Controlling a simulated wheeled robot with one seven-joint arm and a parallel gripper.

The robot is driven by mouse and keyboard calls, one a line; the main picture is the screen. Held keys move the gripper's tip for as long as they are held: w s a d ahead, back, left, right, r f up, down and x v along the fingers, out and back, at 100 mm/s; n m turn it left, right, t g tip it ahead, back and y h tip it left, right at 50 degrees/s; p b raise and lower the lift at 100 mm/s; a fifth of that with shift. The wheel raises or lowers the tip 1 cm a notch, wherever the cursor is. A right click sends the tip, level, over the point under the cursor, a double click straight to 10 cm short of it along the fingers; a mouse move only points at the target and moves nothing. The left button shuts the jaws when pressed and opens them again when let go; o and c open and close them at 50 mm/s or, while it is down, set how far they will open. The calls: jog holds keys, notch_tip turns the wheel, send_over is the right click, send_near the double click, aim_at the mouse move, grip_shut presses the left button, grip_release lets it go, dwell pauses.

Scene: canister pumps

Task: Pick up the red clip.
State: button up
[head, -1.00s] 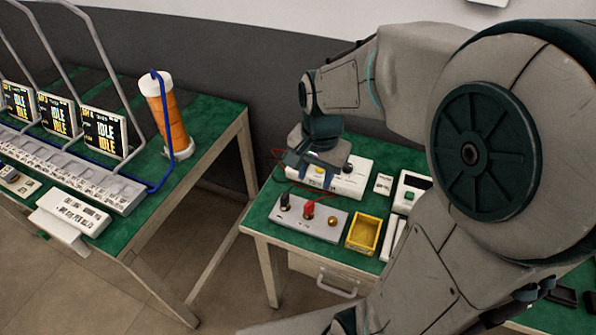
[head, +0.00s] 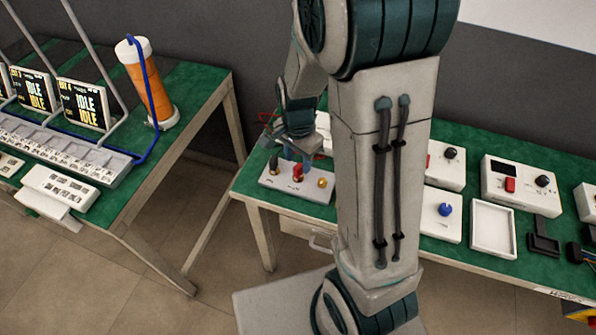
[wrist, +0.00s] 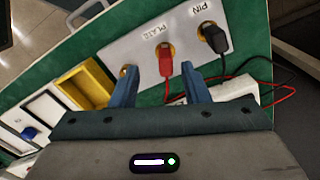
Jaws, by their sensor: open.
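The red clip (wrist: 165,66) is plugged into the brass post marked PLATE on a white terminal plate (wrist: 125,47) in the wrist view, with a red lead running off to the right. It also shows in the head view (head: 298,173). My gripper (wrist: 160,84) is open. Its two blue fingers stand on either side of the red clip's column in the wrist view, with the clip between them; I cannot tell whether they touch it. In the head view my gripper (head: 296,154) is just above the clip.
A black clip (wrist: 213,38) sits on the PIN post to the right of the red one. A bare brass post (head: 322,183) is on the other side. A yellow bin (wrist: 86,85) stands left of the plate. White instrument boxes (head: 520,185) line the green bench.

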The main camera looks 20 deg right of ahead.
aim_at(298, 166)
jog(key=f, duration=0.2)
jog(key=w+f, duration=0.1)
jog(key=f, duration=0.1)
jog(key=shift+d, duration=0.2)
jog(key=shift+f, duration=0.5)
grip_shut()
